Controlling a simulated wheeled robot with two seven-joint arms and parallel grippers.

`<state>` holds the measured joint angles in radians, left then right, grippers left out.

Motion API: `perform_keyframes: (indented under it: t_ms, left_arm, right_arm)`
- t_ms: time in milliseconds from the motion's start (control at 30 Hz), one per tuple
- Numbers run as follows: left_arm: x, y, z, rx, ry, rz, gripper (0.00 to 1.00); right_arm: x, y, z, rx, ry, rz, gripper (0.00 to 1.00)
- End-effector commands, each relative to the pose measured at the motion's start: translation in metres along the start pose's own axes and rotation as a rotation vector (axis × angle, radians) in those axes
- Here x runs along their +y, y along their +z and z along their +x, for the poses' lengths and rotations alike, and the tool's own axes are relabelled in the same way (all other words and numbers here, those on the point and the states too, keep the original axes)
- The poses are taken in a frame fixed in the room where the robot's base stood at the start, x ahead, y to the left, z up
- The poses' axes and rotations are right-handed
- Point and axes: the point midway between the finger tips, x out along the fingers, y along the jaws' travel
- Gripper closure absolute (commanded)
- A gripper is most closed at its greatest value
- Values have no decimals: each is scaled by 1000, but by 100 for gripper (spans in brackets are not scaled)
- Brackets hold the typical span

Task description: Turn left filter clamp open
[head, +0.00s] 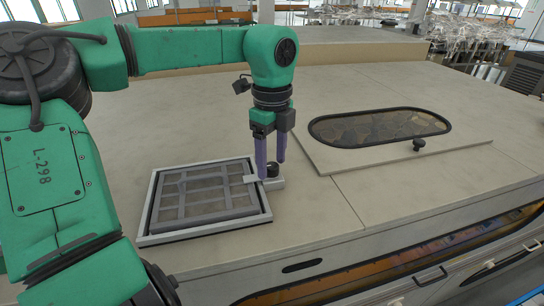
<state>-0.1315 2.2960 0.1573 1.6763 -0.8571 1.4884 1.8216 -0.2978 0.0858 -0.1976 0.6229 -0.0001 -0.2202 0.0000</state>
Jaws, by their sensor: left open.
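The filter panel (205,193) is a grey gridded pad in a pale frame on the counter, left of centre in the head view. The filter clamp (272,184) is a small light-grey block with a dark round knob at the frame's right edge, and a flat tab reaches over the filter. My left gripper (271,173) points straight down at the clamp. Its two purple fingers are apart, one on each side of the knob, and part of the knob is hidden. I cannot tell whether they touch it. My right gripper is not in view.
A lid with an oval dark window (380,126) and a small black knob (419,145) lies to the right on the beige counter. The counter between the clamp and its front edge is clear. A raised box stands behind my left arm.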

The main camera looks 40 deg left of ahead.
Motion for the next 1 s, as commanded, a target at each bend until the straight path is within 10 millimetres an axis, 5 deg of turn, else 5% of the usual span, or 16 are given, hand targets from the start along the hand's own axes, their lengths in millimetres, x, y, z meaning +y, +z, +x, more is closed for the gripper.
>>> perform_keyframes:
  t_ms: [300,467,500,1000]
  left_arm:
    - [0,0,7,0,-1,0,34]
    - [0,0,7,0,-1,0,95]
    - [0,0,7,0,-1,0,100]
    - [0,0,8,-2,-1,98,100]
  right_arm:
    - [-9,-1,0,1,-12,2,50]
    - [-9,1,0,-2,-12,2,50]
    - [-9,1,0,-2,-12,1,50]
    - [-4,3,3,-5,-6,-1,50]
